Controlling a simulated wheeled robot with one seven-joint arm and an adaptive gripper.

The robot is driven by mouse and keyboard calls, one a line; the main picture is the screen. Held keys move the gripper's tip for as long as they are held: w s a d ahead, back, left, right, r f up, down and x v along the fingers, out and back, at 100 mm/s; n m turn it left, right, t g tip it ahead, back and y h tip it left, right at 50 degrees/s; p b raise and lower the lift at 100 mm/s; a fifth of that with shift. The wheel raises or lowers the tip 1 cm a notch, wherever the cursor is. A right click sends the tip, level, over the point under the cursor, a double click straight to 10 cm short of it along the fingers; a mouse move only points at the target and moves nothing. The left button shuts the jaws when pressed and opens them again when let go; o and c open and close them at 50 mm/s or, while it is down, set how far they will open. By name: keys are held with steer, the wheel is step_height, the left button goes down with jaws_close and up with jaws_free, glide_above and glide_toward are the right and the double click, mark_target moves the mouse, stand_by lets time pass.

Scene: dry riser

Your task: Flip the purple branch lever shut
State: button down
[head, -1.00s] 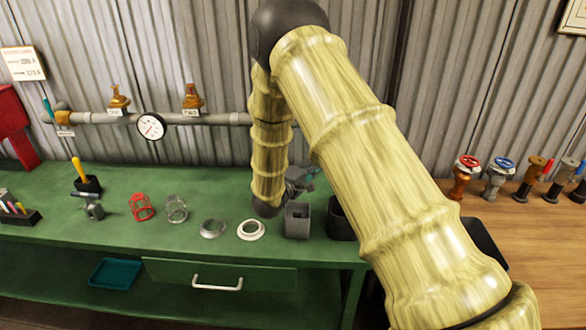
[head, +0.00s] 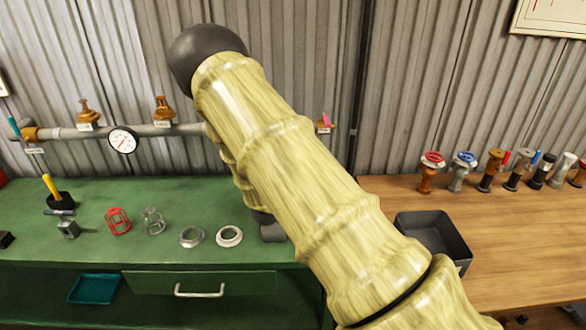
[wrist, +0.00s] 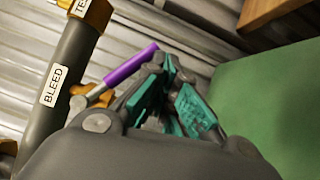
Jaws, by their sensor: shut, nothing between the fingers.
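The purple branch lever (wrist: 130,66) shows in the wrist view as a purple sleeve on a metal stem, slanting out from a brass valve body (wrist: 92,92) beside a grey pipe (wrist: 72,70) labelled BLEED. My gripper (wrist: 168,92), with teal finger pads, is shut and empty. Its fingers are right beside the lever's free end; I cannot tell whether they touch. In the head view a small pink-purple lever tip (head: 327,119) shows above a brass fitting at the pipe's right end. My arm hides the gripper there.
The wall pipe (head: 182,129) carries a gauge (head: 123,140), two brass valves and a teal lever (head: 14,126) at its left end. The green bench (head: 95,195) below holds cages and rings. A black tray (head: 433,236) and several valves stand on the wooden table (head: 510,235).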

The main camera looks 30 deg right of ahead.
steer(key=shift+s+d+r, duration=0.15)
steer(key=shift+d+r, duration=0.25)
stand_by(2.3)
stand_by(0.4)
steer(key=v, duration=1.2)
stand_by(0.4)
